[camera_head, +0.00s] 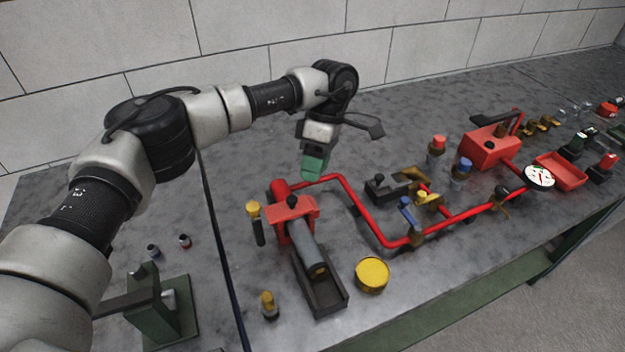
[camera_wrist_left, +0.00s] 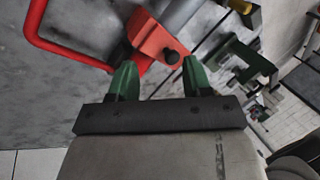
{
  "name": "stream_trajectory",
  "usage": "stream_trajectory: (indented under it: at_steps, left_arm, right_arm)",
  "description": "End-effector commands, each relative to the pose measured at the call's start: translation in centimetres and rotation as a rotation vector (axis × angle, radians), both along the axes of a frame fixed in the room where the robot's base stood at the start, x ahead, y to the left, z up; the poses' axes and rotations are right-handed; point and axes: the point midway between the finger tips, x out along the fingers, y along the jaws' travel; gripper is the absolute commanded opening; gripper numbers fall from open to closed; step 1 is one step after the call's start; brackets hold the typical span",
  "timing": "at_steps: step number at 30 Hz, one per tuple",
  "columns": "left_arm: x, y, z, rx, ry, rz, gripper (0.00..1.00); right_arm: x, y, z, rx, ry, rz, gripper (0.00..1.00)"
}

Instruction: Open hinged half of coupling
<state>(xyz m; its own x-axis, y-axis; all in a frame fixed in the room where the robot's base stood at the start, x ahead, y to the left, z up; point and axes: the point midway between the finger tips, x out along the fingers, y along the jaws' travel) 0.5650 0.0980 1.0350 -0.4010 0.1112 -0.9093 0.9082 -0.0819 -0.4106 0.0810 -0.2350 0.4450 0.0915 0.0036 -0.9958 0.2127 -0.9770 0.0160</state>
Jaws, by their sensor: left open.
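A red bracket-like coupling part (camera_head: 287,208) with a black knob (camera_head: 292,202) sits around the end of a grey cylinder (camera_head: 306,248). A red pipe (camera_head: 345,190) leads off from its back. I cannot make out a hinge line on it. My left gripper (camera_head: 314,166) has green fingers pointing down, above and behind the red part in the head view. In the left wrist view, its fingers (camera_wrist_left: 159,70) are apart, with the red part (camera_wrist_left: 150,38) and its knob (camera_wrist_left: 171,55) ahead between them. Nothing is held. My right gripper is not in view.
A dark trough (camera_head: 322,292) lies below the cylinder. A yellow round cap (camera_head: 371,274) and a yellow-topped tool (camera_head: 256,222) stand nearby. Valves and a red box (camera_head: 490,150) fill the right. A green stand (camera_head: 163,310) is at left.

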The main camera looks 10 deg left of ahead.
Motion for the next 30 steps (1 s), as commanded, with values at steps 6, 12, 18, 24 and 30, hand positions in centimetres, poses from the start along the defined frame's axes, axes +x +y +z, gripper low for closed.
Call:
stream_trajectory:
  at_steps: [6,12,18,24,30]
  left_arm:
    - [1.9,-0.6,4.0,0.000,-0.004,0.001,0.49]
    - [2.8,-0.8,6.3,0.000,-0.001,0.000,0.49]
    - [3.1,-0.9,6.9,0.000,-0.001,0.000,0.49]
    - [3.0,-0.9,6.9,0.000,0.000,-0.001,0.49]
    - [3.1,-0.9,9.5,-0.001,-0.001,-0.001,0.49]
  right_arm:
    - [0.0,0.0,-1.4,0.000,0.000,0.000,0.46]
    - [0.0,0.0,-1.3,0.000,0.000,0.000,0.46]
    - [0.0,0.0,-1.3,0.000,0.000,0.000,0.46]
    - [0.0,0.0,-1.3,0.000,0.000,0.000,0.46]
    - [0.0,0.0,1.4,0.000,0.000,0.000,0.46]
